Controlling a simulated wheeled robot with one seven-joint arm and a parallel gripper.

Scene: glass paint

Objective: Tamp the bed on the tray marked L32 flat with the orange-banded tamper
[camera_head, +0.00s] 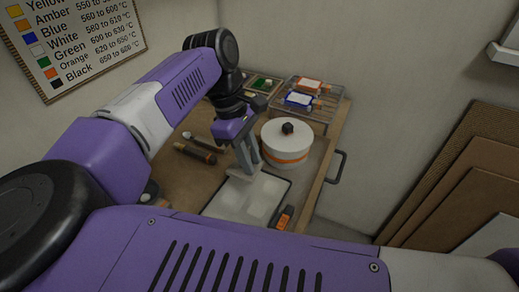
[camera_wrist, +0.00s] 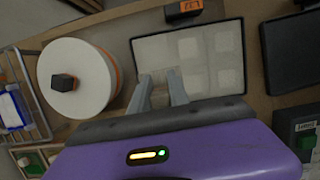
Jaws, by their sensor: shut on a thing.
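The shallow dark-rimmed tray (camera_head: 250,219) lies at the front of the table. Its pale bed shows several faint squarish patches; the tray also shows in the wrist view (camera_wrist: 222,48). My gripper (camera_head: 246,166) points down at the tray's back edge, its fingers shut on a pale, flat-ended piece (camera_head: 240,177), apparently the tamper. In the wrist view my fingers (camera_wrist: 160,92) reach to the tray's edge with the pale piece between them. Its orange band is hidden, and I cannot tell whether it touches the bed.
A white drum with an orange band (camera_head: 288,159) and a black knob stands close beside my gripper. An orange-labelled dark block (camera_head: 285,217) sits by the tray's right side. Dark-handled tools (camera_head: 194,152) lie to the left. A wire rack (camera_head: 325,103) stands behind.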

